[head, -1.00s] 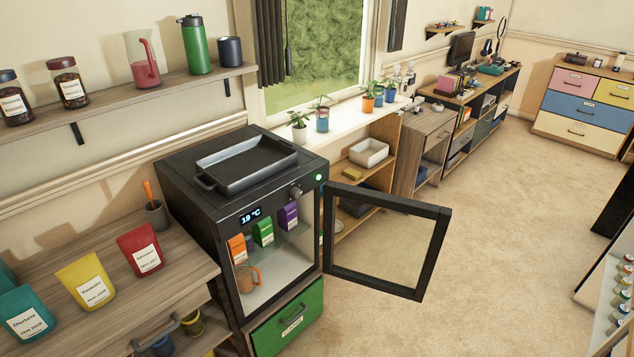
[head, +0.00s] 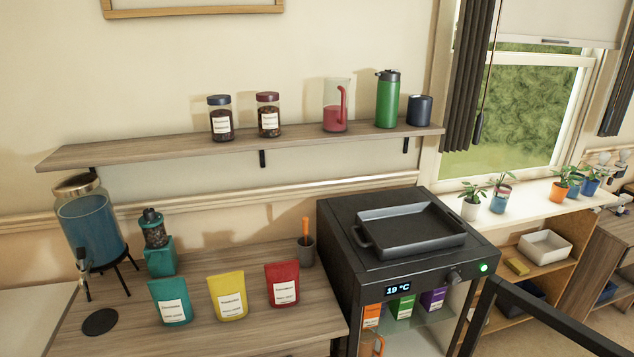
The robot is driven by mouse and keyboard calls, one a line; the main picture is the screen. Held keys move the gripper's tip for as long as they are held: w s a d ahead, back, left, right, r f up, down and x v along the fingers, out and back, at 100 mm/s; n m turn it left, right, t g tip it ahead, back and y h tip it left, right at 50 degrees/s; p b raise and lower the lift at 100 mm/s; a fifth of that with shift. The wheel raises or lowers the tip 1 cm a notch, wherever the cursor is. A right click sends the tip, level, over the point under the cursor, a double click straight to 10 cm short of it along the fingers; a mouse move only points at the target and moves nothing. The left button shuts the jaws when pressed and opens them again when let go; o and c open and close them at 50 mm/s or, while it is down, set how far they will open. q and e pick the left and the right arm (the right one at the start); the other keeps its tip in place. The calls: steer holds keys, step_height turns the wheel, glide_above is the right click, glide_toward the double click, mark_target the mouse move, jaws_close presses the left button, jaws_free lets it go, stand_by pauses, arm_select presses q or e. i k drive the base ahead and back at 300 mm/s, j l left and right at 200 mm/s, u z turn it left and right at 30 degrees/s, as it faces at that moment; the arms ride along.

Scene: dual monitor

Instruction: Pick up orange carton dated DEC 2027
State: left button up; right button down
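The orange carton (head: 372,316) stands inside the black cooler (head: 345,275), at the left of its upper shelf. A green carton (head: 402,306) and a purple carton (head: 433,300) stand to its right. Their lower parts are partly cut off or hard to see, and the date on the orange carton is too small to read. The cooler door (head: 540,322) is open, swung out to the right. Neither of my grippers is in view.
A dark tray (head: 410,240) sits on top of the cooler. Teal, yellow and red pouches (head: 283,284) stand on the counter (head: 225,262) to the left, near a drink dispenser (head: 90,225).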

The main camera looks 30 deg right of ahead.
mark_target(370, 314)
steer(key=i+l+u, duration=0.1)
steer(key=l+u, duration=0.15)
steer(key=l, duration=0.15)
steer(key=l+u, duration=0.2)
steer(key=l, duration=0.25)
steer(key=l+z, duration=0.35)
steer(key=l, duration=0.15)
steer(key=l+z, duration=0.4)
steer(key=l, duration=0.15)
steer(key=i+l+z, duration=0.1)
steer(key=l+z, duration=0.25)
steer(key=l, duration=0.15)
